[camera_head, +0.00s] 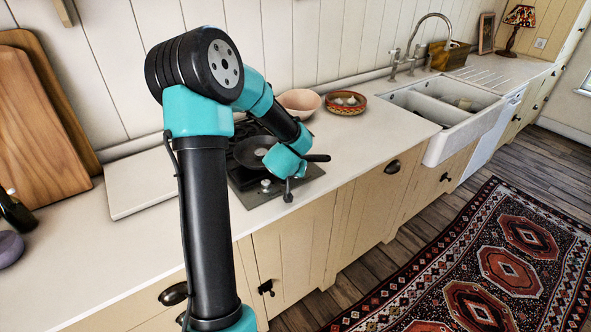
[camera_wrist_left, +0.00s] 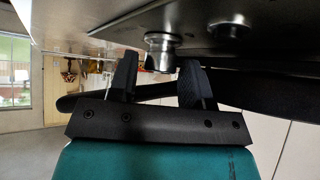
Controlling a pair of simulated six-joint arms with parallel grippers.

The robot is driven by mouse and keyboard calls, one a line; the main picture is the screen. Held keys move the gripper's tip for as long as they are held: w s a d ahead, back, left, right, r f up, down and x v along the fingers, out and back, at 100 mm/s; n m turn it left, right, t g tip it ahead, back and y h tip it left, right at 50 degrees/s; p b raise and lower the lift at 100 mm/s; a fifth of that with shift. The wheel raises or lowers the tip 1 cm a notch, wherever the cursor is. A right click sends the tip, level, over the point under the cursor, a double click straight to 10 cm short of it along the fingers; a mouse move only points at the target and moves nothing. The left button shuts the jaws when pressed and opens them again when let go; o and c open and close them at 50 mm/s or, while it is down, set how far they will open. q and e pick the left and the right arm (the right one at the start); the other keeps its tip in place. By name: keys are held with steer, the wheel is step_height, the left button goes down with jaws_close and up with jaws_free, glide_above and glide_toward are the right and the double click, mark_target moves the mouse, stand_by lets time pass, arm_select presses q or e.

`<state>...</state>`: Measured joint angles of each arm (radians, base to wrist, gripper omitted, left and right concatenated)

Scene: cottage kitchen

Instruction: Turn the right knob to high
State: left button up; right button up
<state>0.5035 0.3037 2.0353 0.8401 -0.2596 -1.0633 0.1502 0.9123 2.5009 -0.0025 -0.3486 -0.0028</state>
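The stove's left knob (camera_head: 265,185), small and silvery, shows at the front of the dark hob plate (camera_head: 252,196); it also shows in the left wrist view (camera_wrist_left: 230,28). The right knob (camera_wrist_left: 162,45), a round metal one, is in the left wrist view; in the head view my gripper hides it. My left gripper (camera_head: 288,191) is at the hob's front edge. In the wrist view its two dark fingers (camera_wrist_left: 157,68) stand apart, one on each side of the right knob's outline; contact cannot be told. My right gripper is not in view.
A black frying pan (camera_head: 252,152) sits on the hob, its handle (camera_head: 318,158) reaching right close to my left wrist. A pink bowl (camera_head: 299,102) and a patterned bowl (camera_head: 346,103) stand behind. Counter (camera_head: 375,135) right of the hob is clear.

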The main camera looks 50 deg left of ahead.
arm_select(q)
steer(key=c, duration=0.6)
steer(key=shift+n, duration=0.3)
steer(key=shift+w+d+n+g+y, duration=0.1)
steer(key=shift+n+g+y, duration=0.5)
steer(key=shift+n, duration=0.35)
steer(key=shift+w+d+n+g+y, duration=0.1)
steer(key=shift+n+g+y, duration=0.4)
steer(key=shift+n+y, duration=0.35)
steer(key=o, duration=0.9)
